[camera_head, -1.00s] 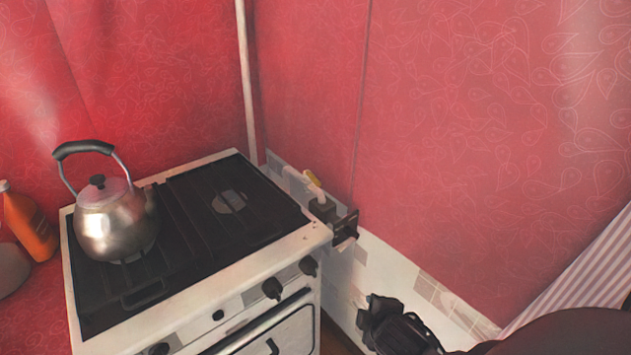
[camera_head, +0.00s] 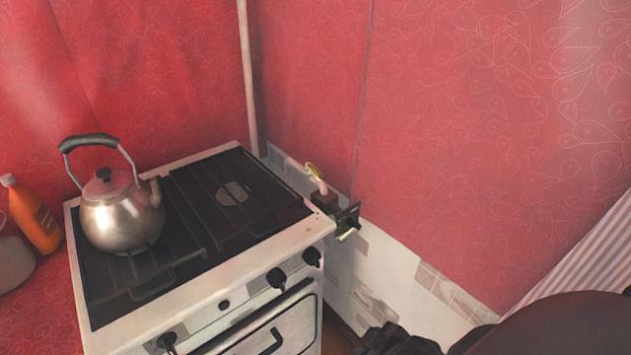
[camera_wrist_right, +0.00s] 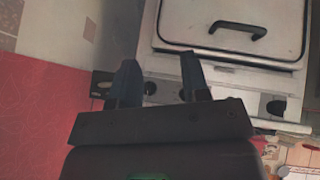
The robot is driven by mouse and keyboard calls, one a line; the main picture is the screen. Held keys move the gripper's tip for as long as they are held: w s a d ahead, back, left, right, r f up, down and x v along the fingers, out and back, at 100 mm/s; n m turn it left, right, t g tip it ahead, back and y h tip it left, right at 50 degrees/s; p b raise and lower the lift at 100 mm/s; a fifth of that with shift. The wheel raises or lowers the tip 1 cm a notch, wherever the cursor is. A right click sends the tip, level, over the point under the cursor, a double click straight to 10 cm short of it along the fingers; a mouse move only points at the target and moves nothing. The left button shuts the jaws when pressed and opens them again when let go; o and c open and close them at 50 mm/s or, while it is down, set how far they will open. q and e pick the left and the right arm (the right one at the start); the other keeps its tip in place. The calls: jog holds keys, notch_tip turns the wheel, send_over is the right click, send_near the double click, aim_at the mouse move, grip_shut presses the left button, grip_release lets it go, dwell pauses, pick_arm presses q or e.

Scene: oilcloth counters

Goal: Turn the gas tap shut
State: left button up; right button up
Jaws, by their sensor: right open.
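A pipe fitting with a small yellow handle (camera_head: 314,170) stands behind the stove's right back corner, against the red wall. In front of it a dark fitting (camera_head: 345,217) with a pale lever (camera_head: 348,234) sticks out beside the stove's right edge. I cannot tell which of the two handles is the gas tap. My right gripper (camera_head: 392,338) is at the bottom edge of the head view, below and right of the fittings and apart from them. In the right wrist view its fingers (camera_wrist_right: 160,82) are spread and empty. My left gripper is out of view.
The white stove (camera_head: 245,262) has a row of black knobs (camera_head: 277,278) and an oven door handle. A steel kettle (camera_head: 120,218) stands on its dark hob. An orange bottle (camera_head: 36,218) is at the left. The white tiled wall strip (camera_head: 385,265) right of the stove is clear.

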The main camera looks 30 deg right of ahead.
jog(key=w+d+r+n+t+h, duration=0.1)
jog(key=w+d+r+n+h, duration=0.15)
jog(key=w+d+n, duration=0.3)
jog(key=n+t, duration=1)
jog(key=n, duration=1.8)
send_near(314, 168)
jog(key=shift+y, duration=0.35)
jog(key=w, duration=0.2)
jog(key=w+d, duration=0.1)
jog(key=w, duration=0.2)
jog(key=w+d+b, duration=0.1)
jog(key=w, duration=0.2)
jog(key=shift+w+d, duration=0.1)
jog(key=shift+w, duration=0.05)
grip_shut()
